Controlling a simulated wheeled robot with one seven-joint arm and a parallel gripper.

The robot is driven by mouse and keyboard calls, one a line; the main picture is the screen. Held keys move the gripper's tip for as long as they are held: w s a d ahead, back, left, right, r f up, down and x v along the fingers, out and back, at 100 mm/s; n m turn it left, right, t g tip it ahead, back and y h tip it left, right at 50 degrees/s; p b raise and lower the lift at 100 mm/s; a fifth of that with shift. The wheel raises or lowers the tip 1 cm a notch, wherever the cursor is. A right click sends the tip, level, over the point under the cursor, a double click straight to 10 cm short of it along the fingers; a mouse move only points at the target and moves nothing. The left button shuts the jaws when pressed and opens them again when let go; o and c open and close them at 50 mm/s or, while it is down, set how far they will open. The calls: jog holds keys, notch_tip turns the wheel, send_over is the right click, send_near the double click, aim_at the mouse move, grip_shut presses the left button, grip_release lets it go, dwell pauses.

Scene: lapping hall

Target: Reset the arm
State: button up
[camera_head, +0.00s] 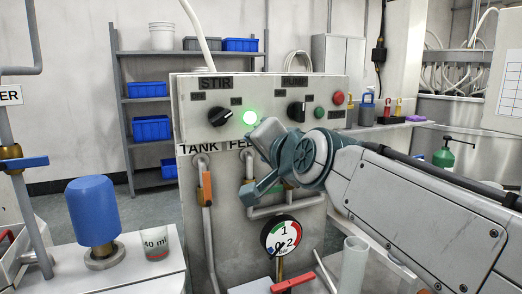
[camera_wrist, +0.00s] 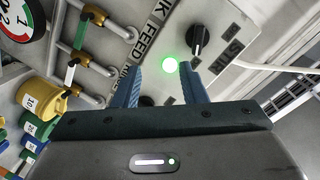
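A black knob (camera_head: 219,117) under the STIR label is left of the lamp. I cannot tell whether the fingers touch the panel.
Below the panel are pipes with valves and a pressure gauge (camera_head: 281,236). A blue cylinder (camera_head: 94,211) and a 40 ml beaker (camera_head: 155,241) stand on the left bench. A clear tube (camera_head: 354,264) stands below my arm. Shelves with blue bins (camera_head: 151,128) are behind.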

jog(key=s+d+f+n+g+h+p, duration=0.5)
jog(key=s+d+f+g+p, duration=0.6)
jog(key=s+d+f, duration=0.5)
notch_tip(320, 180, down, 2)
jog(key=s+h+p, duration=0.1)
jog(key=s+p, duration=0.1)
jog(key=shift+s+d+g+h, duration=0.2)
jog(key=shift+s+g+h, duration=0.2)
jog(key=shift+f, duration=0.1)
